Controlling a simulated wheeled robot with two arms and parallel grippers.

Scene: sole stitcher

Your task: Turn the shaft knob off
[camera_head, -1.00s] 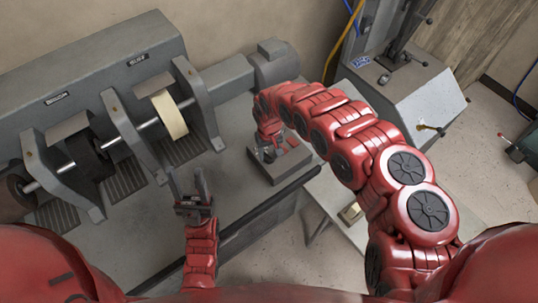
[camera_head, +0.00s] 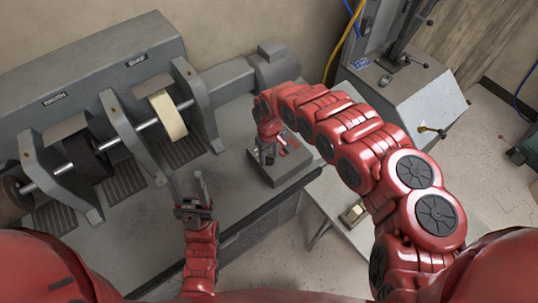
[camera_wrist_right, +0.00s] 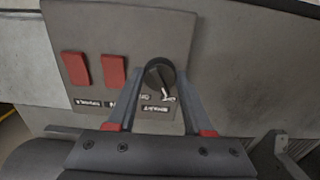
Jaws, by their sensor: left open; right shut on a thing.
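The shaft knob (camera_wrist_right: 157,76) is a round black knob on a grey control panel in the right wrist view, above a label that seems to read "SHAFT" upside down. My right gripper (camera_wrist_right: 160,88) is shut on the knob, with one finger on each side of it. In the head view my right gripper (camera_head: 266,152) is at the control box (camera_head: 290,176) on the machine's front ledge, and the wrist hides most of the knob there. My left gripper (camera_head: 190,190) is open and empty above the machine's front table, left of the box.
Two red switches (camera_wrist_right: 94,69) sit on the panel beside the knob. The grinding machine (camera_head: 90,80) with its shaft and cream wheel (camera_head: 168,115) stands behind my left gripper. A second grey machine (camera_head: 415,95) stands at the right.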

